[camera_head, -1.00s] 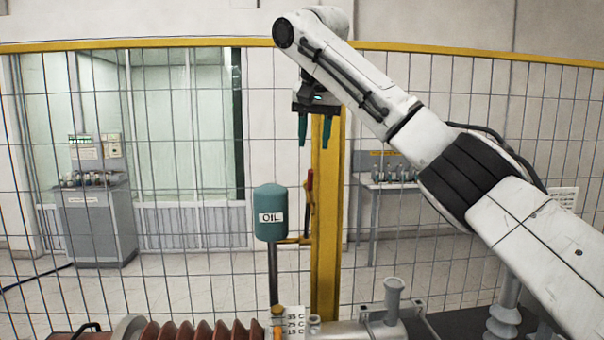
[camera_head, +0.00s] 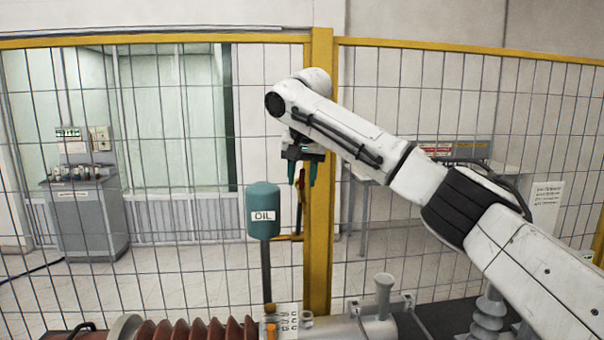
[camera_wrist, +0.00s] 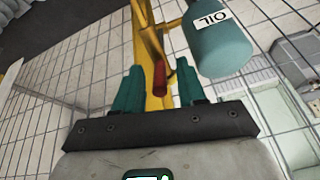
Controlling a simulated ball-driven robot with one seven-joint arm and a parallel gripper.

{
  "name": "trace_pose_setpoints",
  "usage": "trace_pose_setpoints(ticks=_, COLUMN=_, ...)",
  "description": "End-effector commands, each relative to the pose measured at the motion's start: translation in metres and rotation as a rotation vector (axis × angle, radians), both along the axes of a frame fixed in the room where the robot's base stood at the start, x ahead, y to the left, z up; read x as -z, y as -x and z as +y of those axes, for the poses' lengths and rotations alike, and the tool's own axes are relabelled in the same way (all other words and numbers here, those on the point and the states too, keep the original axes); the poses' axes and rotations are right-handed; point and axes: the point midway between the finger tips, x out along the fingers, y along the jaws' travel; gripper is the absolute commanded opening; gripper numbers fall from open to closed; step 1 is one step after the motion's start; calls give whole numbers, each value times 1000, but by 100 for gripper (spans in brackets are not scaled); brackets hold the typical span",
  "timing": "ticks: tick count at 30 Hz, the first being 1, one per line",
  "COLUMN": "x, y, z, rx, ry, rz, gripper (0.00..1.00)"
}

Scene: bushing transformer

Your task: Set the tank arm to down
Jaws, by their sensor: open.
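The tank arm is a lever with a red handle (camera_head: 300,189) on a yellow bracket (camera_head: 288,238), beside the teal OIL tank (camera_head: 263,213). The handle points upward in the head view. My gripper (camera_head: 302,178) has two teal fingers pointing down, at the top of the handle. In the wrist view the red handle (camera_wrist: 158,80) shows between the two spread fingers of my gripper (camera_wrist: 160,88). I cannot tell whether either finger touches it. The OIL tank (camera_wrist: 220,45) is close by on the right of that view.
A yellow post (camera_head: 321,170) of the mesh fence stands right behind the lever. Red ribbed bushings (camera_head: 200,332) and a grey pipe stub (camera_head: 384,295) are below. A grey control cabinet (camera_head: 88,215) stands beyond the fence at left.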

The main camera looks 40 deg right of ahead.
Motion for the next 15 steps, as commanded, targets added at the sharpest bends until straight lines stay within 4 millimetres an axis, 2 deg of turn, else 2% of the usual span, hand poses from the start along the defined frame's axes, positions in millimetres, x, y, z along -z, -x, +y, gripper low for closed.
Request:
trace_pose_setpoints(ticks=5, x=0, y=0, z=0, rx=0, ry=0, rz=0, gripper=40)
trace_pose_setpoints(ticks=15, x=0, y=0, z=0, rx=0, ry=0, rz=0, gripper=9)
